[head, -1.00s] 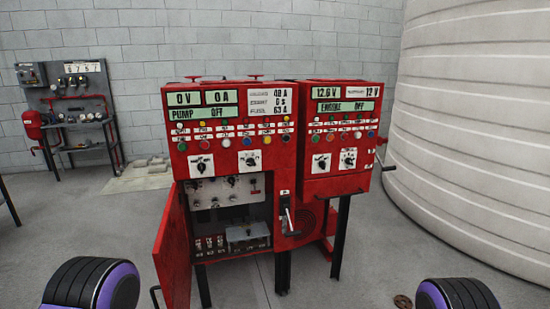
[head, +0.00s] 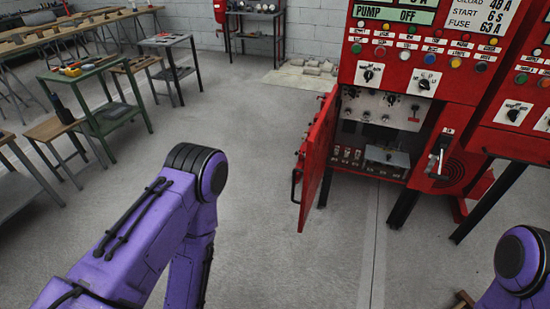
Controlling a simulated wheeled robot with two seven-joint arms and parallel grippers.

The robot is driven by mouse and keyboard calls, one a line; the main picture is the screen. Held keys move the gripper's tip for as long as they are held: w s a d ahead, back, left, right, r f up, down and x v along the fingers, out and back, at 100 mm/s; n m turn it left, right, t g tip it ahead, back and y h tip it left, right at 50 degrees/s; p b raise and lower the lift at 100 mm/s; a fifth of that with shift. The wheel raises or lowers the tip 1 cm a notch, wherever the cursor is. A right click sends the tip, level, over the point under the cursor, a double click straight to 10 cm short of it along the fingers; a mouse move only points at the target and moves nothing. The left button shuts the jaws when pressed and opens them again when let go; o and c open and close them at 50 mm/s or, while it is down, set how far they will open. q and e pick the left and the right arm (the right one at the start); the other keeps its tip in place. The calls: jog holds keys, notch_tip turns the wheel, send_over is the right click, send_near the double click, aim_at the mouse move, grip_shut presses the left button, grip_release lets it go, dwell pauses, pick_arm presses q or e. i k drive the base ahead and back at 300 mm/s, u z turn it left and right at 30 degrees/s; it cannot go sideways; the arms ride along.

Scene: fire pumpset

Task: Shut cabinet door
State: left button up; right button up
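The red cabinet (head: 400,65) stands at the right in the head view, on dark legs. Its door (head: 317,160) hangs open on the left side, swung out towards me, with a dark handle (head: 296,186) near its free edge. Inside the open compartment are a grey panel with knobs (head: 380,110) and a row of small switches (head: 345,155). My purple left arm is at the lower left, apart from the door, and part of my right arm is at the lower right edge. Neither gripper is in view.
A green table (head: 95,80), stools and a long workbench (head: 60,40) stand at the left. The floor between them and the door is clear.

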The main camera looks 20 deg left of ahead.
aim_at(316, 159)
jog(key=u, duration=2.55)
jog(key=i, duration=1.1)
jog(key=z, duration=2.8)
jog(key=i, duration=0.65)
jog(key=z, duration=0.35)
